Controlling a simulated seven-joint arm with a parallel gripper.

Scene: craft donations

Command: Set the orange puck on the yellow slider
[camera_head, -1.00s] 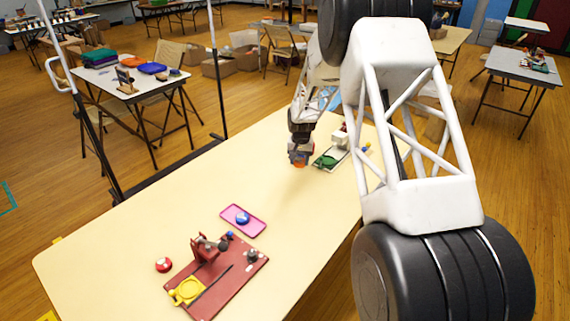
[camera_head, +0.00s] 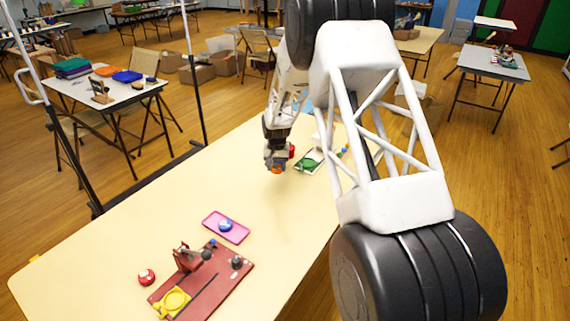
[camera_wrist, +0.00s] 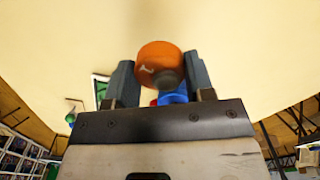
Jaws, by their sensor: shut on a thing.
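The orange puck (camera_wrist: 158,56) is between the fingers of my gripper (camera_wrist: 160,80) in the wrist view, with a dark round part on its near side. In the head view my gripper (camera_head: 277,161) is shut on the puck (camera_head: 277,170), which shows as a small orange spot below the fingers, over the far part of the table. The yellow slider (camera_head: 172,302) has a round ring shape and sits at the near left end of a dark red board (camera_head: 212,285). My gripper is well beyond the slider, apart from it.
The board carries a red upright fixture (camera_head: 187,258) and a grey knob (camera_head: 236,263). A pink tray (camera_head: 240,237) with a blue puck (camera_head: 225,225) and a red puck (camera_head: 147,277) lie nearby. A green fixture (camera_head: 308,161) stands right of my gripper. The table's middle is clear.

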